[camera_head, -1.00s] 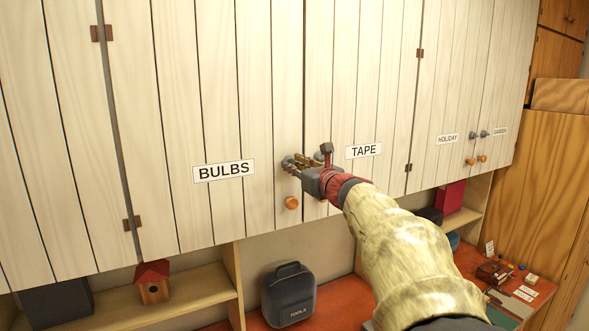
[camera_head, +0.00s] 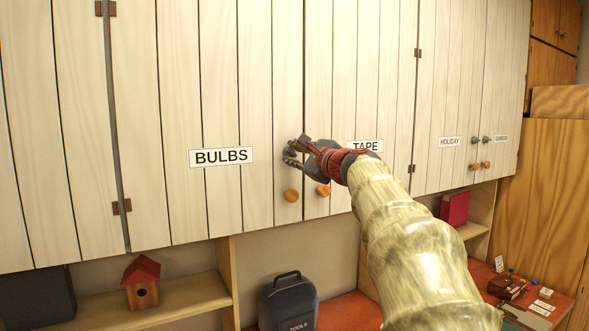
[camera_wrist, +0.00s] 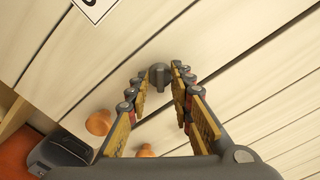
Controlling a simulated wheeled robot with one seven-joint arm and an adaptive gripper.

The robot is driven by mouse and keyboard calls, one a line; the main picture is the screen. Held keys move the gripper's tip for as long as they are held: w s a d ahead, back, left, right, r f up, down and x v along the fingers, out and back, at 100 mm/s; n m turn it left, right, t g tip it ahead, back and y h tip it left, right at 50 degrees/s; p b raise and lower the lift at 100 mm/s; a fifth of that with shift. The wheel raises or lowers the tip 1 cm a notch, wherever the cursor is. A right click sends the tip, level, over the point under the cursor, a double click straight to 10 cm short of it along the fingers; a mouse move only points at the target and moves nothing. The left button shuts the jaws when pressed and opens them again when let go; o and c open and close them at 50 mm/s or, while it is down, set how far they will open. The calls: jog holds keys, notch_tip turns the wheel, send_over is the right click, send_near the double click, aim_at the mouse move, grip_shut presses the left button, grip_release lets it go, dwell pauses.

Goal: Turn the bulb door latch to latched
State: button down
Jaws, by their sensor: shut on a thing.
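The bulb door is the white plank door with the BULBS label (camera_head: 221,157). Its latch (camera_wrist: 160,75) is a small dark grey round knob with a raised grip, near the door's right edge. In the wrist view the latch sits between my gripper's fingertips (camera_wrist: 161,79), and the grip points roughly down the picture. My gripper (camera_head: 291,157) is shut on it at the door face in the head view, where the fingers and wrist mostly cover the latch. I cannot tell its exact angle against the door.
Wooden knobs (camera_head: 291,195) (camera_head: 323,190) hang just below my gripper. The TAPE door's label (camera_head: 366,146) is partly behind my wrist. Below are a tool case (camera_head: 288,302) and a birdhouse (camera_head: 141,283) on a shelf. HOLIDAY (camera_head: 449,142) and garden doors are at right.

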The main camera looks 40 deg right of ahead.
jog(key=n+b, duration=0.4)
jog(key=shift+f, duration=0.2)
jog(key=shift+r+n+b, duration=0.1)
jog(key=shift+n+b, duration=1.25)
jog(key=shift+n, duration=0.25)
jog(key=c, duration=1.6)
grip_release()
jog(key=shift+r, duration=0.1)
jog(key=shift+o, duration=0.2)
jog(key=v, duration=1.2)
